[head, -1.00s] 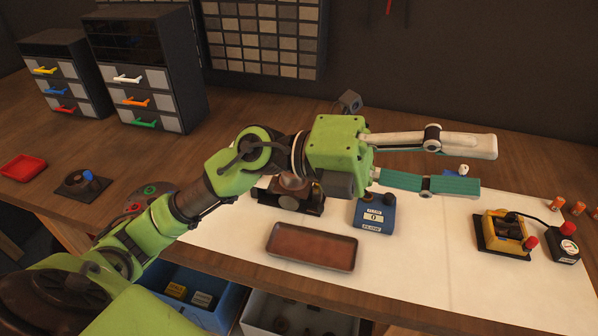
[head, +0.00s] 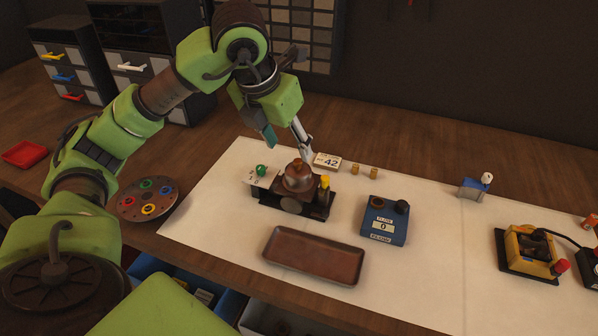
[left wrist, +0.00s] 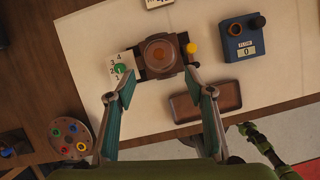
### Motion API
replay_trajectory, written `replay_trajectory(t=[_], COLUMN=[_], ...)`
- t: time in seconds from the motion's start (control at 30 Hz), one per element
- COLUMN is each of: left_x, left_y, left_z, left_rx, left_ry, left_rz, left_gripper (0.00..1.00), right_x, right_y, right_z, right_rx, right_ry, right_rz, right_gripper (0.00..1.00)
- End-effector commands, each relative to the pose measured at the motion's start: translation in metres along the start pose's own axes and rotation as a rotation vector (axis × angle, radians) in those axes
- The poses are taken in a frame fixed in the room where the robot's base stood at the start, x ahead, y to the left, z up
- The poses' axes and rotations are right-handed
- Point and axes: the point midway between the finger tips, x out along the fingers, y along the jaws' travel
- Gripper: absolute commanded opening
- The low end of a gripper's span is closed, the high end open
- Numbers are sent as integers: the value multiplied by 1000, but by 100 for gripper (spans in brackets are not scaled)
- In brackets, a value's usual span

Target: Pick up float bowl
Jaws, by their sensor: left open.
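A brown, round metal part, which looks like the float bowl (head: 299,177), sits upright on a dark fixture (head: 270,200) on the white mat. In the left wrist view the float bowl (left wrist: 160,58) shows from above, with an orange-brown centre. My left gripper (head: 286,140) points down above and slightly behind it in the head view, fingers spread and empty. In the left wrist view the fingertips (left wrist: 160,79) stand apart on either side, just below the bowl. The fingers do not appear to touch it. My right gripper is not clearly seen.
A brown tray (head: 315,257) lies in front of the fixture. A card marked 42 (head: 327,161) and small brass pieces lie behind. A round dish with coloured rings (head: 148,199) is at left.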

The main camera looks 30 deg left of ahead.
Motion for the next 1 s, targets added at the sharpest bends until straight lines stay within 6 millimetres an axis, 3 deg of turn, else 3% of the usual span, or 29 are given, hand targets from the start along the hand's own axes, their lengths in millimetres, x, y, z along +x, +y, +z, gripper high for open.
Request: replay_trajectory(t=[0.2,0.47,0.7,1.0], left_x=[39,58,93,103], left_y=[0,0,0,0], left_z=[0,1,4,4], left_rx=[1,2,3,3], left_ry=[3,4,4,0], left_rz=[-2,-3,-4,-4], left_gripper=[48,48,48,48], right_x=[-6,-12,-27,-27], right_y=[0,-2,-2,-2], right_z=[0,0,-1,-1], right_rx=[0,1,1,1], right_ry=[-1,-2,-2,-2], right_rz=[-1,-2,-2,-2], right_gripper=[40,40,40,40])
